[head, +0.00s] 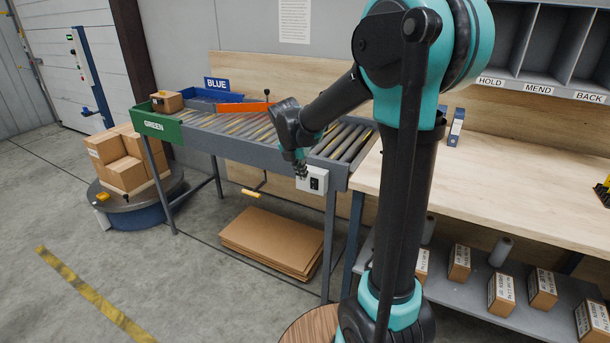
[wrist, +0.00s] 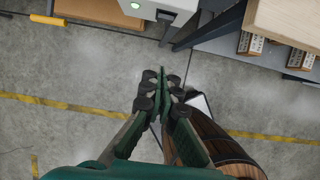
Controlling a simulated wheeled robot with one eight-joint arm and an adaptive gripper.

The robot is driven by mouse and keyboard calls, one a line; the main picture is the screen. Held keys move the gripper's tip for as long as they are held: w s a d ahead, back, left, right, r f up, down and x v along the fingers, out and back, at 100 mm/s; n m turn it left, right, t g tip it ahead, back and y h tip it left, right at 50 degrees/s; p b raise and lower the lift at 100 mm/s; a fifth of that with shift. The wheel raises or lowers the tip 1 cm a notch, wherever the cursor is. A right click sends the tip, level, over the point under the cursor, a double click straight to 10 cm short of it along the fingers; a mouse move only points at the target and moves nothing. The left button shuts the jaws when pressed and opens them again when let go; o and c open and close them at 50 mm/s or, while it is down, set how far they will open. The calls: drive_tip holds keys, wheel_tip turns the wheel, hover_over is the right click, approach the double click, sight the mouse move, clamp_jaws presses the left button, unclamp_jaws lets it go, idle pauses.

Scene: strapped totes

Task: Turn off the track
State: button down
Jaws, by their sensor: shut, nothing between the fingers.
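The track is a grey roller conveyor (head: 225,137) on legs. A white control box (head: 318,184) with a dark switch hangs on its front side near the right end. In the wrist view the box (wrist: 172,9) is at the top edge, with a lit green light (wrist: 135,5) on it; its switch face is not clear there. My gripper (head: 301,168) overlaps the box's left part in the head view. In the wrist view my gripper (wrist: 163,82) is shut and empty, its fingertips apart from the box.
A wooden workbench (head: 480,180) adjoins the conveyor's right end. Flat cardboard (head: 272,240) lies under the conveyor. Boxes (head: 122,160) are stacked at left.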

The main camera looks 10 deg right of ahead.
sight(314, 184)
drive_tip(key=w+d+f, duration=0.1)
drive_tip(key=f, duration=0.1)
drive_tip(key=w+d+f, duration=0.1)
drive_tip(key=w+f, duration=0.1)
drive_tip(key=f, duration=0.1)
drive_tip(key=w+d+f, duration=0.1)
drive_tip(key=f, duration=0.1)
drive_tip(key=shift+w+d+f, duration=0.15)
drive_tip(key=shift+w+d, duration=0.05)
drive_tip(key=shift+w, duration=0.2)
drive_tip(key=shift+w+d, duration=0.3)
drive_tip(key=shift+w, duration=0.1)
drive_tip(key=shift+w+d+r, duration=0.2)
drive_tip(key=shift+w+d, duration=0.05)
drive_tip(key=shift+w, duration=0.05)
drive_tip(key=shift+r, duration=0.1)
drive_tip(key=shift+r, duration=0.7)
drive_tip(key=shift+a, duration=0.1)
